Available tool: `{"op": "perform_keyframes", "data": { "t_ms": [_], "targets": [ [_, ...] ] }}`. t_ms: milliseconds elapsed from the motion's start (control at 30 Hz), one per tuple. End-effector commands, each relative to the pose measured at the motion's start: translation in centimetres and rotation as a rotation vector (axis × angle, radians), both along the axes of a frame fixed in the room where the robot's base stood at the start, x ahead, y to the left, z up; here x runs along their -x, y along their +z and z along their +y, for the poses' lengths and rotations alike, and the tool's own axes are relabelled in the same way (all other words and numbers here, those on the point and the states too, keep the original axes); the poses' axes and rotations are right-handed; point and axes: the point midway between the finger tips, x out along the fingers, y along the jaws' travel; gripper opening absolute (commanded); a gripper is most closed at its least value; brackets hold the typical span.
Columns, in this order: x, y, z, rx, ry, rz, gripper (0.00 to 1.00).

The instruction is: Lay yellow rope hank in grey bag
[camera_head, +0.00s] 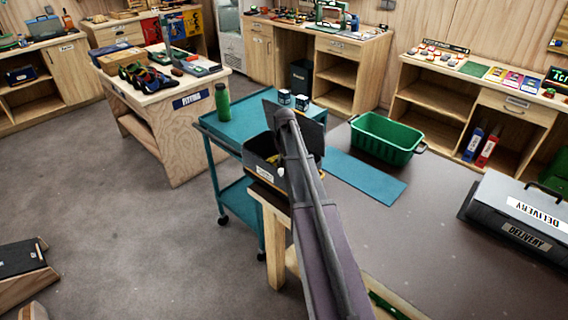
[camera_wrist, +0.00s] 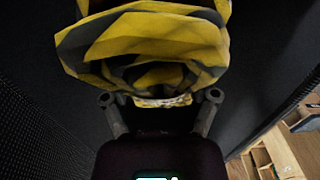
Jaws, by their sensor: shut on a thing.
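The yellow rope hank (camera_wrist: 150,45), with dark grey bands, fills the upper middle of the wrist view. My gripper (camera_wrist: 160,98) is shut on it, with a finger on each side of the near end. Dark walls of the grey bag (camera_wrist: 42,125) surround the hank and gripper in the wrist view. In the head view the grey bag (camera_head: 254,143) stands open at the corner of the table, with a pale label on its front. A little yellow shows inside it. My arm hides the gripper and much of the bag there. I cannot tell whether the hank touches the bag's floor.
A teal cart (camera_head: 233,130) with a green bottle (camera_head: 222,102) and two cups stands behind the bag.

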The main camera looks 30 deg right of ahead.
Motion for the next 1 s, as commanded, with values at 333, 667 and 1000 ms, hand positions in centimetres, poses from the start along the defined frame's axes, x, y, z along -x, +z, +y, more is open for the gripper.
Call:
{"op": "perform_keyframes", "data": {
  "t_ms": [333, 667, 1000],
  "targets": [
    [0.01, -0.25, -0.03, 0.0, 0.0, 0.0, 0.88],
    [0.01, -0.23, -0.05, 0.0, -0.001, 0.0, 1.0],
    [0.02, 0.17, -0.06, 0.0, -0.001, 0.0, 1.0]
  ]
}}
